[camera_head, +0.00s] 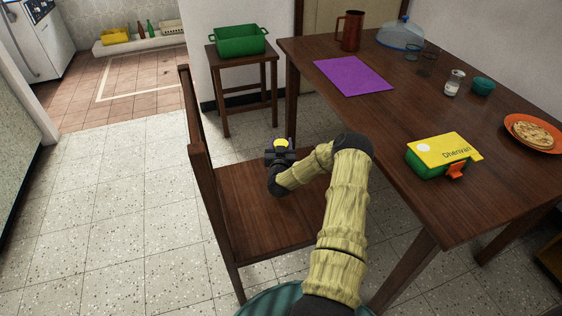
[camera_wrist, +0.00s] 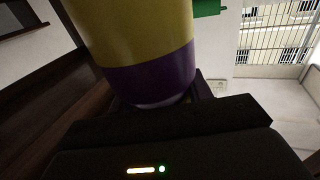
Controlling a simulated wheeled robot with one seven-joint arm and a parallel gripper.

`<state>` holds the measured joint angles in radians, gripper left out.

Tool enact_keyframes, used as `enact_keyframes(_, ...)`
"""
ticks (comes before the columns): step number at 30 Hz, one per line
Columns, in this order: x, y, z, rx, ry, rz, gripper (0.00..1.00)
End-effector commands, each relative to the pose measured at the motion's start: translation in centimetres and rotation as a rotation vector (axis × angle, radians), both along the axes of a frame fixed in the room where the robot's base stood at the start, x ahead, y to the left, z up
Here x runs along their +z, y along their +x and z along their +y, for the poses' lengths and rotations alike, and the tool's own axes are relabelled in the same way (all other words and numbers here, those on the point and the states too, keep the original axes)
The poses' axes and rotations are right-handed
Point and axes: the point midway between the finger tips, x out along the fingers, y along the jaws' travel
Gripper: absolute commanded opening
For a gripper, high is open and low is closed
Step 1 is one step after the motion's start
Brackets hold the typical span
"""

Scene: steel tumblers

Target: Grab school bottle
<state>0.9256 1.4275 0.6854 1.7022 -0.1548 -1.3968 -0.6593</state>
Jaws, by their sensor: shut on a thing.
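The school bottle (camera_wrist: 135,35) fills the upper middle of the wrist view. It is yellow with a purple band at its lower end, and it looks tilted. My gripper (camera_head: 280,155) is shut on it. In the head view only a small yellow part of the bottle (camera_head: 282,143) shows at the gripper's tip. The gripper is in front of the wooden chair's seat in the picture. The fingers' contact on the bottle is mostly hidden.
The wooden chair (camera_head: 255,215) has its back to the left. The dining table (camera_head: 400,115) at right carries a purple mat (camera_head: 352,75), a yellow-green box (camera_head: 440,156), a jug (camera_head: 350,30), a shaker (camera_head: 454,83) and an orange plate (camera_head: 510,125). A green crate (camera_head: 239,42) sits on a stool.

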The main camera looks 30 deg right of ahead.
Motion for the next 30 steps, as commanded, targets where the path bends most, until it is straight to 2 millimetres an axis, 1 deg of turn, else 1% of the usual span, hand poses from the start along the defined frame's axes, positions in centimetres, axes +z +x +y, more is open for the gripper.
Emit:
enact_keyframes(5, 0.1, 0.0, 0.0, 0.000, 0.000, 0.000, 0.13)
enact_keyframes(8, 0.6, 0.0, 0.0, 0.000, -0.001, -0.001, 0.13)
enact_keyframes(11, 1.9, 0.0, 0.0, 0.001, -0.002, -0.001, 0.13)
enact_keyframes(18, 6.6, 0.1, 0.0, 0.001, -0.004, -0.002, 0.13)
enact_keyframes(21, 8.4, 0.0, 0.0, 0.001, -0.003, -0.001, 0.13)
enact_keyframes(24, 9.5, 0.0, 0.0, 0.001, -0.002, -0.001, 0.13)
enact_keyframes(27, 10.0, 0.0, 0.0, 0.000, -0.001, 0.001, 0.13)
enact_keyframes(30, 10.1, 0.0, 0.0, -0.001, 0.000, 0.000, 0.13)
